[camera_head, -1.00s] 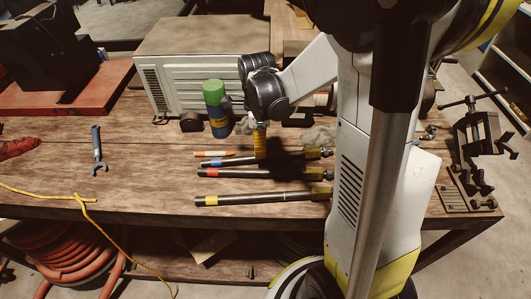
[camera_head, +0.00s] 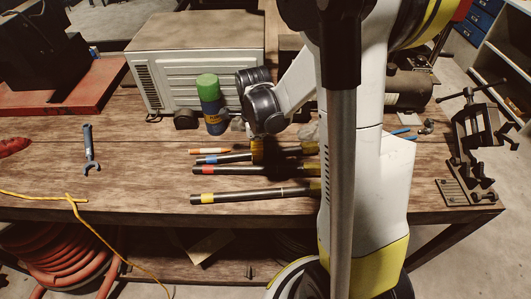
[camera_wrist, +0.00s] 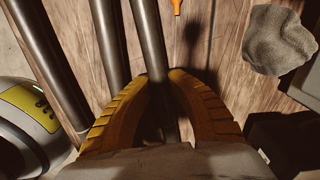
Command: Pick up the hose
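Three black hoses lie side by side on the wooden bench in the head view. The back one has a blue band (camera_head: 224,158), the middle one a red band (camera_head: 228,170), the front one a yellow band (camera_head: 240,196). My gripper (camera_head: 258,158) is down at the blue-banded hose. In the wrist view, the yellow fingers of my gripper (camera_wrist: 162,77) are on both sides of the blue-banded hose (camera_wrist: 148,35), with the tips close against it. The hose looks level on the bench. My arm hides the right ends of the hoses.
An orange marker (camera_head: 210,151) lies just behind the hoses. A green-capped blue bottle (camera_head: 209,105) and a light metal box (camera_head: 190,70) stand behind. A grey cloth (camera_wrist: 278,40) lies close by. A wrench (camera_head: 89,150) lies left; a vise (camera_head: 478,140) stands right.

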